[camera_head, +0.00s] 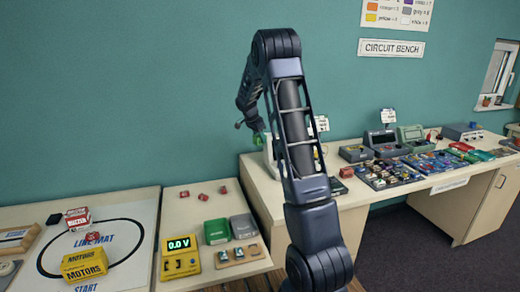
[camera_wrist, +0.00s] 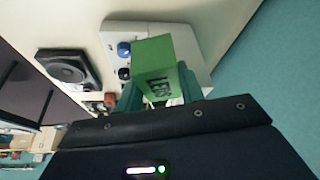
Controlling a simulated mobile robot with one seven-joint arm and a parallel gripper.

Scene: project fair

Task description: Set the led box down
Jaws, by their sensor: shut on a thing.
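The green led box (camera_wrist: 168,62), with dark LED lettering on its near side, is held between the fingertips of my gripper (camera_wrist: 160,95) in the wrist view. A white device (camera_wrist: 120,33) with a blue and a black knob lies just behind the box in that view. I cannot tell whether the box touches it. In the head view, my gripper (camera_head: 252,128) is small and partly hidden by my arm at the back left of the right-hand bench. A bit of green from the led box (camera_head: 259,138) shows there.
A black square object (camera_wrist: 68,68) lies near the white device. The bench (camera_head: 345,205) carries several instruments and trays of parts toward the right. A lower table at the left holds a yellow meter (camera_head: 181,258), a green box (camera_head: 217,231) and a grey box (camera_head: 243,226).

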